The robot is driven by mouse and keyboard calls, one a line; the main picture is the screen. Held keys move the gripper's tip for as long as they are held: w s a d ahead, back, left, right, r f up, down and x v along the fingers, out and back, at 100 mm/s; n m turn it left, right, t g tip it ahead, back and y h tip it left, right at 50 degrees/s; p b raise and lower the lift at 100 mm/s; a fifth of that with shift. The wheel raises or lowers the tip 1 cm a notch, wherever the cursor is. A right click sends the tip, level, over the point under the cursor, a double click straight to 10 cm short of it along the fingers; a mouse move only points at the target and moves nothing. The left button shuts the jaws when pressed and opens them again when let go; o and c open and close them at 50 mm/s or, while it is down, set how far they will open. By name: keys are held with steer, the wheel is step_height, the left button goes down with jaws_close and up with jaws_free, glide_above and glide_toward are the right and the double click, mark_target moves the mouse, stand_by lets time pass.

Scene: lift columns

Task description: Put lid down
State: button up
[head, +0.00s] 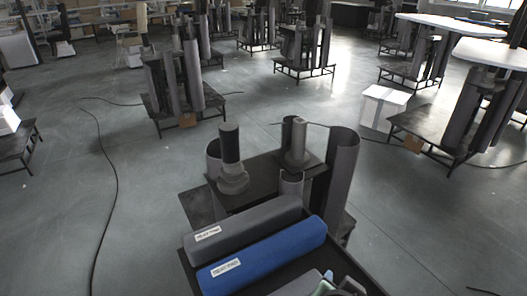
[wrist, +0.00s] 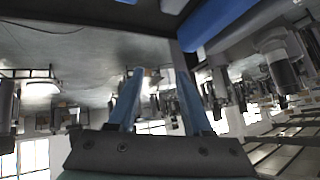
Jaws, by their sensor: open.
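No lid can be told for sure in either view. In the head view a grey long block (head: 243,228) and a blue long block (head: 263,256), each with a white label, lie side by side on a dark tray (head: 366,272). The blue one also shows at the top of the wrist view (wrist: 215,22). My gripper (wrist: 160,80) shows in the wrist view with its two blue fingers apart and nothing between them. In the head view, pale and grey parts at the bottom edge, right of the blue block, are cut off and hard to tell.
Just beyond the tray stands a dark stand (head: 262,172) with a dark-topped column (head: 231,150), a grey column (head: 299,142) and a tall, open grey shell (head: 342,172). More column stands fill the hall. A white box (head: 383,107) is at right.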

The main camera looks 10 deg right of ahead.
steer(key=w+a+r+n+t, duration=0.2)
steer(key=w+a+r+t, duration=0.1)
steer(key=r, duration=0.6)
steer(key=w+a+r+n+t, duration=0.1)
steer(key=w+a+r+t, duration=0.2)
steer(key=r, duration=0.5)
steer(key=w+a+r+n+t, duration=0.2)
steer(key=w+r+t, duration=0.15)
steer(key=r, duration=0.55)
steer(key=s+a+r+n+t+y, duration=0.1)
steer(key=s+a+r+t, duration=0.2)
steer(key=r, duration=0.4)
steer(key=s+a+r+n+t+y, duration=0.2)
steer(key=s+a+r+t, duration=0.1)
steer(key=r, duration=0.5)
steer(key=s+a+r+n+t+y, duration=0.1)
steer(key=s+a+r+n+t, duration=0.1)
steer(key=r, duration=0.6)
steer(key=s+a+t, duration=0.1)
steer(key=s+t, duration=0.1)
steer(key=s, duration=0.1)
steer(key=shift+a+y, duration=0.2)
steer(key=shift+y, duration=0.2)
steer(key=shift+s, duration=0.1)
